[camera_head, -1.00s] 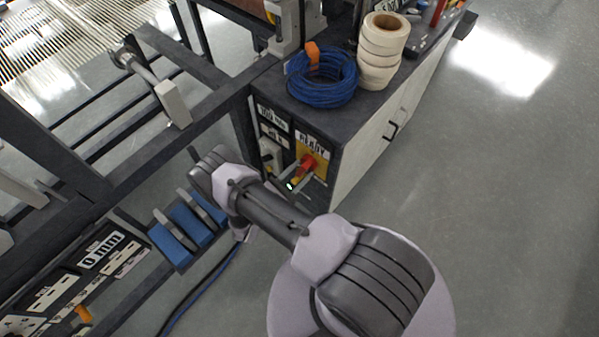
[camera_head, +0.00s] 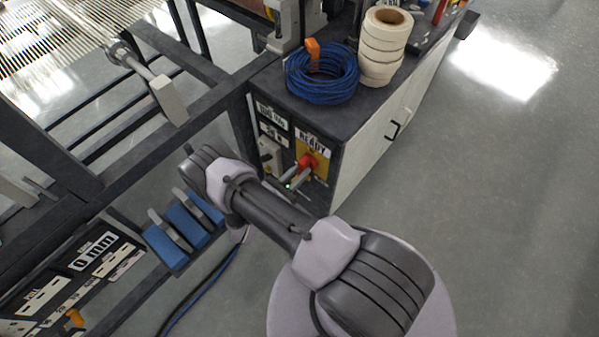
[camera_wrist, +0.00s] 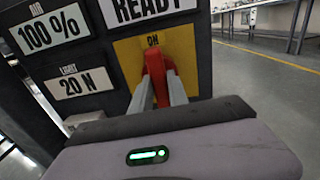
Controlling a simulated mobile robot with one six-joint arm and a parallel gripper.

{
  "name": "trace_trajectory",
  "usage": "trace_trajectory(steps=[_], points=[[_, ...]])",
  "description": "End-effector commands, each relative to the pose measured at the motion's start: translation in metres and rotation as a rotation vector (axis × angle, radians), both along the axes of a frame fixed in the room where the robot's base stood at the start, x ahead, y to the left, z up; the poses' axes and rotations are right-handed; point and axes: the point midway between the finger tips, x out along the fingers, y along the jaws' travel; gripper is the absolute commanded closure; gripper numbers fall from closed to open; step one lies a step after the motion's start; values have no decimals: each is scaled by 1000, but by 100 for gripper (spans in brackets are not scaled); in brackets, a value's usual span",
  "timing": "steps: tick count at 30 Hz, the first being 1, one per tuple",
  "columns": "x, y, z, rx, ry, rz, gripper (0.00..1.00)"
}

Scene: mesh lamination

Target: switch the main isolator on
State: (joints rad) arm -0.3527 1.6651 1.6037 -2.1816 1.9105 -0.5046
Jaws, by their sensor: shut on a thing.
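The main isolator has a red handle (camera_wrist: 156,68) on a yellow plate (camera_wrist: 128,57) with "ON" printed at its top. In the head view the red handle (camera_head: 308,160) and yellow plate (camera_head: 318,146) are on the end face of the dark cabinet. My gripper (camera_wrist: 161,84) is shut on the red handle, with one grey finger on each side of it. In the head view its fingers (camera_head: 299,174) reach the handle from the lower left. The lower part of the plate is hidden behind the gripper body, and the exact handle angle is hard to tell.
A blue cable coil (camera_head: 322,80) and white tape rolls (camera_head: 383,45) lie on the cabinet top. Open floor (camera_head: 480,190) lies to the right.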

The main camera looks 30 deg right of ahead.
Motion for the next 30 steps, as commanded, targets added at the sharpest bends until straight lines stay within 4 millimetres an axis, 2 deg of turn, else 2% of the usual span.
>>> trace_trajectory(steps=[1,3,4,12,16,30], points=[[0,0,-1,0,3,1,74],[0,0,-1,0,2,1,60],[0,0,0,0,2,1,58],[0,0,0,1,0,1,58],[-3,10,1,0,0,3,58],[-43,121,1,1,-2,6,58]])
